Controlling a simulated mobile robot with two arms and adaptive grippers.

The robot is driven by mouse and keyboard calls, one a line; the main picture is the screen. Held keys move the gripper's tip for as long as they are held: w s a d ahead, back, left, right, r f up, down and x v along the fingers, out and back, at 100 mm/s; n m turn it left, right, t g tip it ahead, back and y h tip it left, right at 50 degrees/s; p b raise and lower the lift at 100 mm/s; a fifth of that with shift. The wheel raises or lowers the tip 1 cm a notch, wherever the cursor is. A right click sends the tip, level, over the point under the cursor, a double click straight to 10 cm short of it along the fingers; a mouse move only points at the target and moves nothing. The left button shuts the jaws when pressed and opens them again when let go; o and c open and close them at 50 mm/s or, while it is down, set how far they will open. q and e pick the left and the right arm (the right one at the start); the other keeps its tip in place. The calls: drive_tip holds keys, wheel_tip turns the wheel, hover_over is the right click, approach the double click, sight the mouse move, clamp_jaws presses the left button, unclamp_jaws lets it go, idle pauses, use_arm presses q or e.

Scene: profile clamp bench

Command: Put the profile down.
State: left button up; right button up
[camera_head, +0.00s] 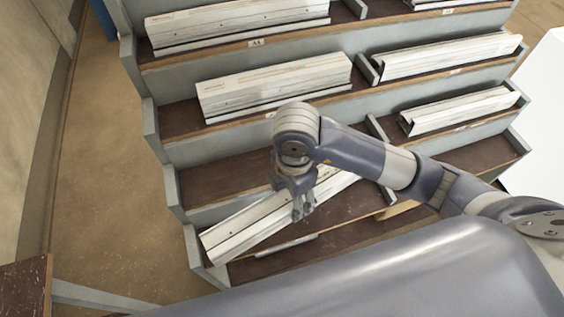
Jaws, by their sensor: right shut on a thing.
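My right gripper (303,210) comes in from the right and is shut on a long pale metal profile (240,228). The profile lies at a slant over the lower left shelf bay (335,207), its left end lower in the picture near the end panel, its right end up behind my forearm. My wrist and forearm hide its middle and part of its right end. I cannot tell whether the profile touches the shelf. My left gripper is not in view.
Stepped shelves with dark boards and grey dividers hold more profiles, such as one in the bay above (275,85) and one at right (460,110). A thin light strip (286,245) lies along the lower bay's front. Bare brown floor (120,190) is at left.

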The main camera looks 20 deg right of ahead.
drive_tip(key=m, duration=0.2)
drive_tip(key=shift+w+a+m, duration=0.15)
drive_tip(key=shift+m, duration=0.25)
drive_tip(key=shift+w+f, duration=0.1)
drive_tip(key=shift+w, duration=0.15)
drive_tip(key=w+d, duration=0.1)
drive_tip(key=w, duration=0.4)
drive_tip(key=w+d+f+p, duration=0.1)
drive_tip(key=w, duration=0.4)
drive_tip(key=w+d, duration=0.1)
drive_tip(key=w, duration=0.4)
drive_tip(key=shift+d+f+p, duration=0.15)
drive_tip(key=shift+d+p, duration=0.25)
wheel_tip(320, 180, down, 3)
drive_tip(key=shift+s+r+p, duration=0.1)
drive_tip(key=shift+r+p, duration=0.1)
drive_tip(key=shift+p, duration=0.2)
drive_tip(key=shift+f, duration=0.5)
drive_tip(key=shift+f, duration=0.1)
drive_tip(key=o, duration=1)
drive_tip(key=shift+f, duration=0.15)
drive_tip(key=shift+o, duration=0.7)
